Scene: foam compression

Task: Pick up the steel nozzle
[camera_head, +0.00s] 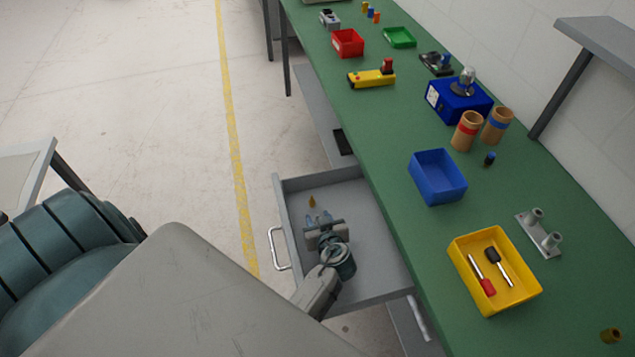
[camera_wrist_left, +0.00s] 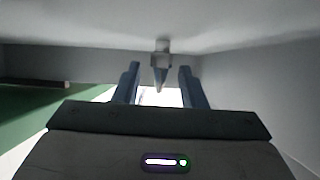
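In the left wrist view, a grey nozzle (camera_wrist_left: 160,62) with a block-like collar and a pointed tip shows between and just beyond my finger ends. Clear gaps separate it from both fingers. My left gripper (camera_head: 318,219) is open and reaches into the grey drawer (camera_head: 370,212); its blue-grey fingers also show in the left wrist view (camera_wrist_left: 157,82). In the head view a small brass-coloured pointed piece (camera_head: 312,202) lies in the drawer just past the fingertips. I cannot make out the grey nozzle clearly there. My right gripper is not in view.
The drawer is pulled out beside the green bench (camera_head: 398,122), its handle (camera_head: 275,248) toward the aisle. On the bench stand a blue bin (camera_head: 438,178), a yellow bin (camera_head: 526,289) with tools, and a grey fixture (camera_head: 540,234). Drawer walls surround my gripper.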

